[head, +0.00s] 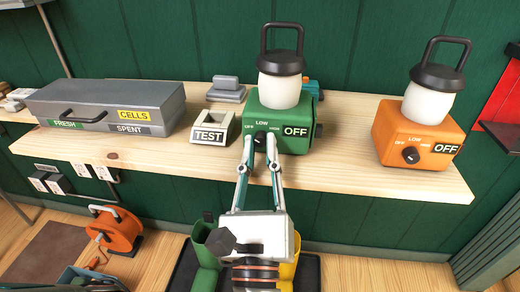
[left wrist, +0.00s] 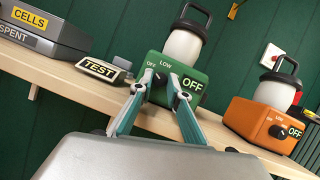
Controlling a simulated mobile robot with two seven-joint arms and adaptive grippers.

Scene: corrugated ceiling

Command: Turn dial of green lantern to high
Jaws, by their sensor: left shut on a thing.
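The green lantern (head: 292,143) stands on the wooden shelf with a white globe and black handle. Its front has OFF, LOW and HIGH marks around a black dial (head: 261,136), and an OFF sign (head: 296,132) beside them. My left gripper (head: 261,143) reaches up from below and is shut on the dial, one fingertip at each side. The fingers partly cover the dial, so its pointer direction is unclear. The left wrist view shows the same lantern (left wrist: 190,69) and gripper (left wrist: 160,91). My right gripper is not in view.
An orange lantern (head: 423,133) with its own dial and OFF sign stands to the right. Left are a TEST block (head: 209,135) and a grey cells case (head: 110,97). The shelf (head: 345,165) is bare between the lanterns. Green and yellow bins (head: 206,243) stand below.

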